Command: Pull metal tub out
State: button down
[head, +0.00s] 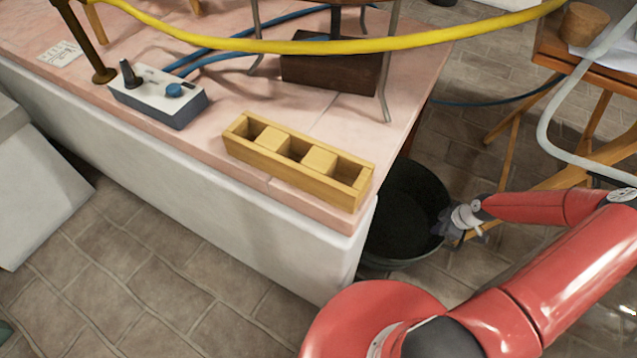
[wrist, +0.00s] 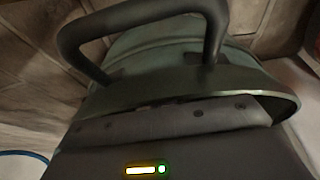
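The metal tub (head: 408,205) is dark, round and open-topped. It stands on the floor beside the right end of the counter, which hides part of its left side. My gripper (head: 448,224) is at the tub's right rim in the head view, touching or very close to it. In the wrist view the tub's greenish grey wall and rim (wrist: 268,92) lie right in front of my gripper, with a dark curved handle (wrist: 145,17) above. My fingers are hidden or too small to make out, so I cannot tell whether they are shut on the rim.
A pink-tiled counter (head: 225,118) with a white base is left of the tub. A yellow wooden rack (head: 300,160) and a blue-white device (head: 158,95) stand on it. A wooden table (head: 575,65) is at the upper right. Tiled floor (head: 475,262) is open right of the tub.

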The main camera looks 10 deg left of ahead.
jog(key=shift+s+d, duration=0.25)
jog(key=shift+d, duration=0.15)
